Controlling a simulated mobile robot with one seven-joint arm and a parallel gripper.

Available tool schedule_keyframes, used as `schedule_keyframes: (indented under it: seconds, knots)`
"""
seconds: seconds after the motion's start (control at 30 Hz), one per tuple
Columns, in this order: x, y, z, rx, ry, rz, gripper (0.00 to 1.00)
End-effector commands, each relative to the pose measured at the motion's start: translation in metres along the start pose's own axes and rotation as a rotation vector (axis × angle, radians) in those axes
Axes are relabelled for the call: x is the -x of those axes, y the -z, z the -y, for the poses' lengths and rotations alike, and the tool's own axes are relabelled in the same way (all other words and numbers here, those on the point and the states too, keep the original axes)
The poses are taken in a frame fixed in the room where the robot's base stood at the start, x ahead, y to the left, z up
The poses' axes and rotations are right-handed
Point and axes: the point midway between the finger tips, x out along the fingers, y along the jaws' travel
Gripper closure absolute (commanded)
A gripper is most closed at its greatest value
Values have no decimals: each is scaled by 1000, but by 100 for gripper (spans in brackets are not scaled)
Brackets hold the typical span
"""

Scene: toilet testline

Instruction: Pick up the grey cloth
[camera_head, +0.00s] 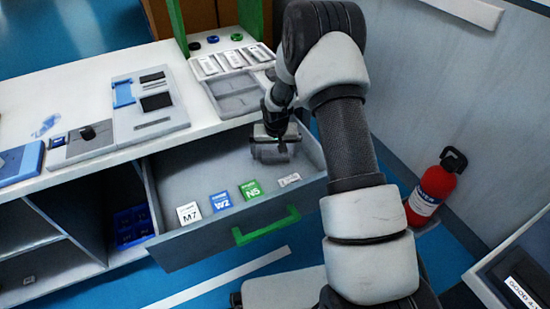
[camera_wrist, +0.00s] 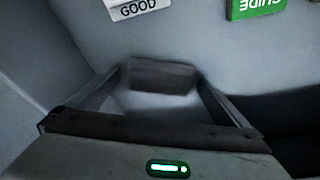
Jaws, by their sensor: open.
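My gripper (camera_head: 275,146) is low inside the open grey drawer (camera_head: 180,175), near its back right corner. The wrist view shows its two fingers (camera_wrist: 160,98) spread apart. A blurred dark grey piece (camera_wrist: 160,76) lies between the fingertips; I cannot tell whether it is the grey cloth or whether the fingers touch it. No grey cloth can be made out clearly in the head view, where my gripper hides that part of the drawer.
The drawer holds a white M7 tag (camera_head: 189,213), a blue W2 tag (camera_head: 221,201), a green N5 tag (camera_head: 251,189) and a small white label (camera_head: 289,180). Its green handle (camera_head: 266,226) is in front. The white counter (camera_head: 60,100) is behind; a fire extinguisher (camera_head: 432,190) stands right.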

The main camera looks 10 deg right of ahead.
Motion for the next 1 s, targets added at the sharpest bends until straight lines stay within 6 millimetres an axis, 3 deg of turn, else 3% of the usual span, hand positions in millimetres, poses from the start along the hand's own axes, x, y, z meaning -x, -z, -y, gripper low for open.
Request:
schedule_keyframes:
  seconds: [0.17,0.43,0.5,0.77,1.0]
  knots:
    - [0,0,0,0,0,0,0]
    - [0,0,0,0,0,0,42]
    - [0,0,0,0,0,0,47]
    - [8,2,0,0,0,-1,47]
    - [52,15,0,-1,0,-4,47]
